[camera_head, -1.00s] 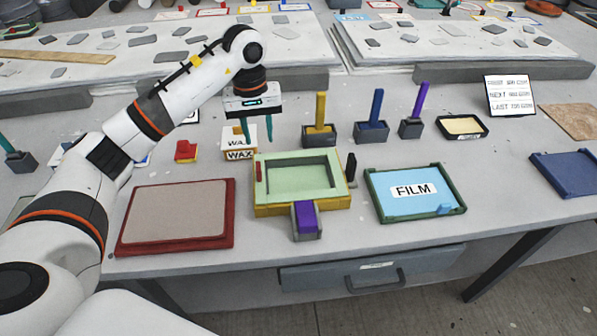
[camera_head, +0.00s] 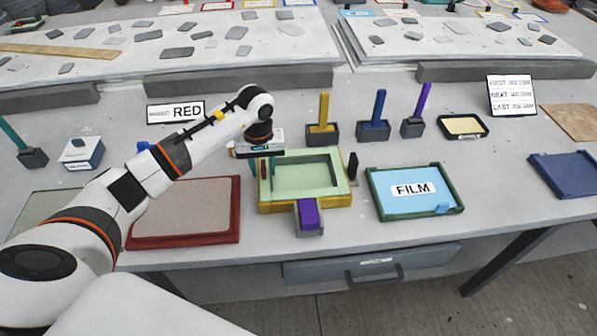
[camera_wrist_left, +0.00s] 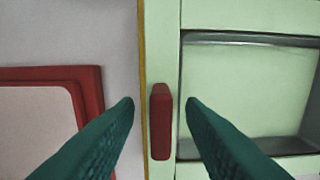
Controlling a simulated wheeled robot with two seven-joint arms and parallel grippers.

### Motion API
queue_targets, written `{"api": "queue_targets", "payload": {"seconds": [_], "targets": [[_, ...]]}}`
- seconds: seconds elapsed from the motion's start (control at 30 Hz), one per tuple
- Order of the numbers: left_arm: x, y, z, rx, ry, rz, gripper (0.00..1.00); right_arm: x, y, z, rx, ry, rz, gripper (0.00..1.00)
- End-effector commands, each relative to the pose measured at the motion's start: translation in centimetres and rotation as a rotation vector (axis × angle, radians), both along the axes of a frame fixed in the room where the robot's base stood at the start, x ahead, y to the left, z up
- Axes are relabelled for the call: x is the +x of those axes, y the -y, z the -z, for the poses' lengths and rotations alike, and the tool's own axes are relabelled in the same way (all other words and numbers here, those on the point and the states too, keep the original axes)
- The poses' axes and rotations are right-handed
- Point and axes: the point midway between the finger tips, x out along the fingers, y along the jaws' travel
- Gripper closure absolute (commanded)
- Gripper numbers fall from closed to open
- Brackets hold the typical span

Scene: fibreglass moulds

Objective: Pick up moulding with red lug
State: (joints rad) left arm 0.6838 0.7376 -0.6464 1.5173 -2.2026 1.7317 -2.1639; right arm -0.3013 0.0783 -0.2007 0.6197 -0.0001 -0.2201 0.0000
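The pale green moulding (camera_head: 307,163) sits in a yellow mould (camera_head: 325,203) at the middle of the table. Its red lug (camera_head: 263,168) stands at its left edge; the lug (camera_wrist_left: 160,122) is upright in the middle of the left wrist view. My left gripper (camera_head: 262,170) is over the lug, pointing down. In the left wrist view my left gripper (camera_wrist_left: 160,103) is open, one teal finger on each side of the lug, with visible gaps. I cannot tell how far the fingertips are above it. My right gripper is not in view.
A purple block in a grey holder (camera_head: 309,217) abuts the mould's front. A red-framed panel (camera_head: 190,238) lies left, a FILM tray (camera_head: 455,205) right. Handled tools, including a yellow-handled one (camera_head: 323,112), stand behind. A RED sign (camera_head: 172,112) stands behind my arm.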

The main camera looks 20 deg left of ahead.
Motion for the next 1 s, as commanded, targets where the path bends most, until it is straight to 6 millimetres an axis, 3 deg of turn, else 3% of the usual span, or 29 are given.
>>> {"api": "queue_targets", "payload": {"seconds": [0.27,0.4,0.5,0.77,1.0], "targets": [[0.0,0.0,0.3,0.000,0.001,0.000,0.65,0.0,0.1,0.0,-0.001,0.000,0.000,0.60],[0.0,0.0,0.3,0.000,0.001,0.000,0.88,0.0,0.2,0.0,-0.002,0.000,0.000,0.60],[0.0,0.0,0.3,0.000,0.001,0.000,1.00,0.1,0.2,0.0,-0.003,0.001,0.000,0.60],[0.1,0.0,0.0,0.000,0.004,0.000,1.00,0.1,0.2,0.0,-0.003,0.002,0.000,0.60],[0.2,-0.1,-3.7,0.001,0.011,0.000,1.00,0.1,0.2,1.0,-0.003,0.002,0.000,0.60]]}}
